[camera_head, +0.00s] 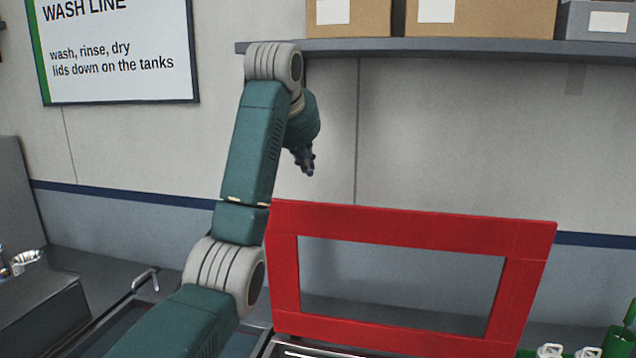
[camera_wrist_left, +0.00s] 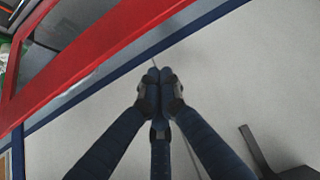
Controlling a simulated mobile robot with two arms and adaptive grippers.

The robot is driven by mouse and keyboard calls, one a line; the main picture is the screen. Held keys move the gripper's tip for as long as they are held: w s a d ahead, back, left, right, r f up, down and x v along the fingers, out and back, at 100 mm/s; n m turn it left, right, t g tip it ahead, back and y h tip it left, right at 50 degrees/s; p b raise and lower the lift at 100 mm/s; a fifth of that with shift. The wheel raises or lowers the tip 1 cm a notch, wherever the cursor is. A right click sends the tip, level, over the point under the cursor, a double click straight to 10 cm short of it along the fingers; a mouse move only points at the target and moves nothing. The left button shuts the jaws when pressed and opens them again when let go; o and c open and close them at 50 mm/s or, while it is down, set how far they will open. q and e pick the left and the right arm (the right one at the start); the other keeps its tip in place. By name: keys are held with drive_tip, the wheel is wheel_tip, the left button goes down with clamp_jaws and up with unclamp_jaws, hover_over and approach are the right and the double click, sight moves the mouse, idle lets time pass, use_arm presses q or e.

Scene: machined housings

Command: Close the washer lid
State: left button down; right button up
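The washer lid (camera_head: 415,228) is a red rectangular frame around a window. It stands raised, nearly upright, right of my left arm in the head view. The washer's metal rim (camera_head: 290,348) shows only in part below it. My left gripper (camera_head: 307,170) hangs above and behind the lid's upper left corner in the picture, apart from it. In the left wrist view the lid's red bar (camera_wrist_left: 85,62) crosses the upper left, and the gripper's dark fingers (camera_wrist_left: 158,82) meet at the tips with nothing between them. My right gripper is in neither view.
A grey shelf (camera_head: 450,48) with cardboard boxes (camera_head: 480,18) is on the wall above the lid. Green items (camera_head: 618,342) show at the lower right. Wall space around the gripper is clear.

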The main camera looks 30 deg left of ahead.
use_arm(q)
drive_tip(key=shift+w+a+p, duration=0.1)
drive_tip(key=shift+w+p, duration=0.1)
drive_tip(key=shift+p, duration=0.1)
drive_tip(key=shift+p+x, duration=0.8)
drive_tip(key=shift+x, duration=0.45)
wheel_tip(320, 180, down, 5)
drive_tip(key=p, duration=0.4)
drive_tip(key=shift+f, duration=0.15)
drive_tip(key=shift+w+a, duration=0.1)
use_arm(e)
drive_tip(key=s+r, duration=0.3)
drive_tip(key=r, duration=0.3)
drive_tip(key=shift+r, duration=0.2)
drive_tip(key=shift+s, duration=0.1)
